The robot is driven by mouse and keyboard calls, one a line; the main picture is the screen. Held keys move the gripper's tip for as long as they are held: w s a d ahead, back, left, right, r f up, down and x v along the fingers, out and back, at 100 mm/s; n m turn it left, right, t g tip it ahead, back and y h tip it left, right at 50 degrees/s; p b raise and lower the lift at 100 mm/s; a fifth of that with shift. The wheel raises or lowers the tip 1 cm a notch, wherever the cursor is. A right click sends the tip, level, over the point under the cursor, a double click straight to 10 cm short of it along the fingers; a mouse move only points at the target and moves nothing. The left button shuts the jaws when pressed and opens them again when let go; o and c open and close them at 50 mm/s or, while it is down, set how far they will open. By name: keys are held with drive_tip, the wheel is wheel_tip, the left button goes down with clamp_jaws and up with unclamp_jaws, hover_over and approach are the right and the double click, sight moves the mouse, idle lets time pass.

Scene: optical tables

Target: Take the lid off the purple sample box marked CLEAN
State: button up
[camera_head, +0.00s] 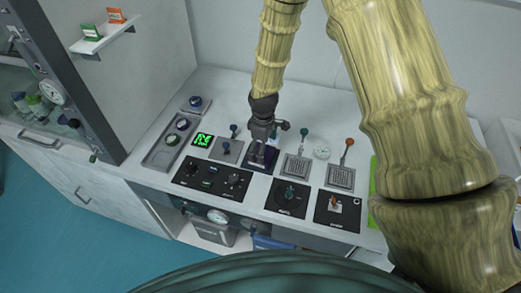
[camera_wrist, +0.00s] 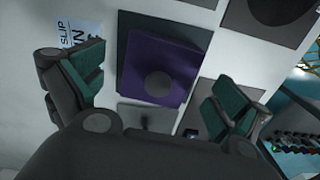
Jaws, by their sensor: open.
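The purple sample box shows from above in the wrist view as a purple square top (camera_wrist: 140,58) with a round grey knob (camera_wrist: 160,85) at its middle. It sits on a dark square pad (camera_wrist: 125,90). My gripper (camera_wrist: 155,92) is open and empty, with one green-padded finger on each side of the box top, apart from it in the picture. A label (camera_wrist: 72,38) reading "SLIP" and an "N" is partly hidden behind the left finger; I cannot read CLEAN. In the head view my gripper (camera_head: 262,135) is over the dark purple box (camera_head: 270,161), partly hiding it.
The white bench (camera_head: 240,98) holds several fixtures close by. Grilled plates with a green lever (camera_head: 303,133) and an orange lever (camera_head: 349,143) are right. Black panels (camera_head: 213,180) line the front.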

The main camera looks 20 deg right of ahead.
drive_tip(key=shift+f, duration=0.25)
drive_tip(key=shift+s, duration=0.1)
drive_tip(key=c, duration=2.2)
